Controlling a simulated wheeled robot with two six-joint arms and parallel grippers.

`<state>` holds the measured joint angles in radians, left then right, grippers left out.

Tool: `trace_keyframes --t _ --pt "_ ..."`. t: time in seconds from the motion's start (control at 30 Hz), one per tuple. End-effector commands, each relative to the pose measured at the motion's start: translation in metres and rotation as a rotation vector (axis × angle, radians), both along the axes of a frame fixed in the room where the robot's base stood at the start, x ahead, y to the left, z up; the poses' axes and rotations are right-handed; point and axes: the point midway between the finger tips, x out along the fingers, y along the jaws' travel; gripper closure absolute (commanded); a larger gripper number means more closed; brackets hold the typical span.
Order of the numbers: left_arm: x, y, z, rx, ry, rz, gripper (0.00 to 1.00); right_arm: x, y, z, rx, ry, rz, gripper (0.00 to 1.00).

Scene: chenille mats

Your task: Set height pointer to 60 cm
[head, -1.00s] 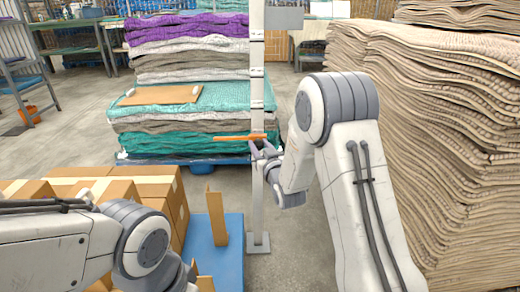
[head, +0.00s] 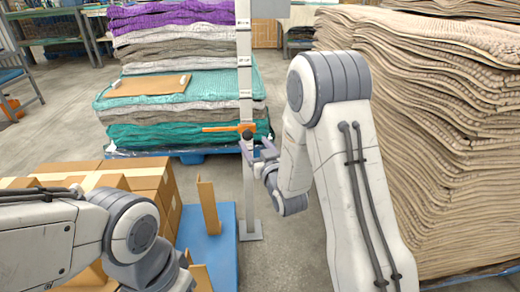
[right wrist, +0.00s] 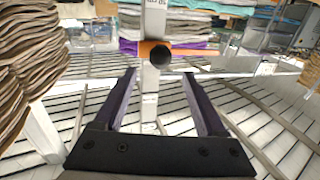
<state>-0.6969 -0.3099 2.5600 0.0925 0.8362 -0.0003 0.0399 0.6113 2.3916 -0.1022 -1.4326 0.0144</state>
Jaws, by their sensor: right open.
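The orange height pointer (head: 222,128) sits on the pale upright post (head: 248,190) and points left. Its round black knob (head: 247,134) faces me. In the right wrist view the knob (right wrist: 160,55) shows just past the fingertips, about midway between them, with the orange pointer (right wrist: 205,51) reaching right. My right gripper (head: 257,148) is open and empty, just below and to the right of the knob; its fingers also show in the right wrist view (right wrist: 158,75). The post carries small dark marks, too small to read. My left gripper is out of view.
Stacked mats (head: 185,105) on a blue pallet stand behind the post. A tall beige mat stack (head: 440,130) is close on the right. Cardboard boxes (head: 150,180) stand at the lower left, beside a blue platform (head: 215,245) with an upright cardboard piece.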

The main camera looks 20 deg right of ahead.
Motion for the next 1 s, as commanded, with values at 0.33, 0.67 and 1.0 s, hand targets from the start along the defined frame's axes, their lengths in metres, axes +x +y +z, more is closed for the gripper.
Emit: trace_keyframes --t 0.33,0.67,1.0 --pt "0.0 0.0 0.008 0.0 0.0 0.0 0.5 -0.046 -0.003 0.0 0.0 0.001 0.0 0.27" --pt "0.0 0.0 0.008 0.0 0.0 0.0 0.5 -0.048 -0.003 0.0 0.0 0.0 0.001 0.27" --pt "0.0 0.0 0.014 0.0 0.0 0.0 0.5 -0.047 0.024 0.0 -0.019 0.111 0.049 0.27"
